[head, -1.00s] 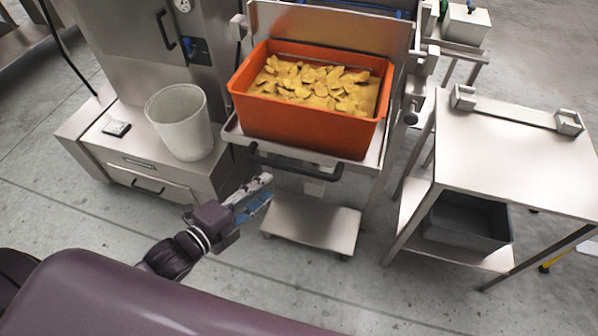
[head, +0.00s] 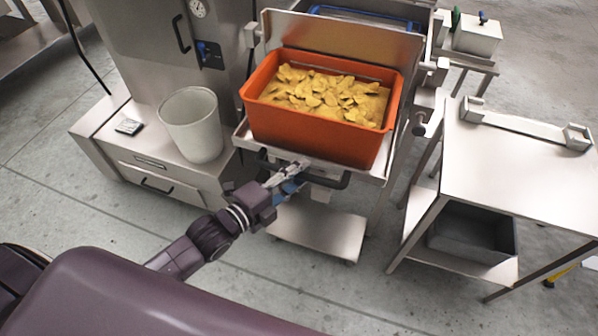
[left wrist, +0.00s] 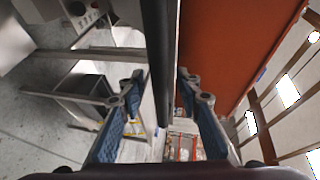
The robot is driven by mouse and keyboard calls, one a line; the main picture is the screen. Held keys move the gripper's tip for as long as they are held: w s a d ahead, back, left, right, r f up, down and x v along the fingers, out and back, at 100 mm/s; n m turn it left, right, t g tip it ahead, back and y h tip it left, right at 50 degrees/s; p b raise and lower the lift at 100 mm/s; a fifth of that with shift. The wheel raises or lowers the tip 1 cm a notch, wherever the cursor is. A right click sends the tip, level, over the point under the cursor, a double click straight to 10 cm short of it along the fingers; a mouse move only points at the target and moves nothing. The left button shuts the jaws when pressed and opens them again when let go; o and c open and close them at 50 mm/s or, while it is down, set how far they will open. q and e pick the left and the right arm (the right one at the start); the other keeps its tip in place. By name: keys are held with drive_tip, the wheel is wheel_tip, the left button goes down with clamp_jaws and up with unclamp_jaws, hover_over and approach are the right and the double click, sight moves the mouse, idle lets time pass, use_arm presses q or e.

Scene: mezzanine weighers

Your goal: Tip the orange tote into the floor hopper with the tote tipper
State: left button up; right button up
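The orange tote (head: 312,136), filled with yellow chip-like pieces, sits upright on the steel platform of the tote tipper (head: 345,34). A black handle bar (head: 344,181) runs along the platform's front, below the tote. My left gripper (head: 298,173) is at this bar. In the left wrist view my left gripper's blue fingers (left wrist: 157,88) are apart, with the dark bar (left wrist: 160,40) passing between them and the tote (left wrist: 235,45) to the right. Clear gaps show beside the bar. My right gripper is not in view. I cannot clearly make out the floor hopper; a blue-edged steel structure (head: 372,17) stands behind the tipper.
A white bin (head: 192,125) stands on a steel cabinet ledge (head: 115,150) at left. A steel table (head: 510,165) with a grey tub (head: 472,236) on its lower shelf stands at right. A low steel base (head: 318,233) lies under the tipper. Floor in front is clear.

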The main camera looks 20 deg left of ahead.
use_arm(q)
drive_tip(key=shift+w+d, duration=0.1)
drive_tip(key=shift+c, duration=0.5)
clamp_jaws()
drive_tip(key=shift+r, duration=0.15)
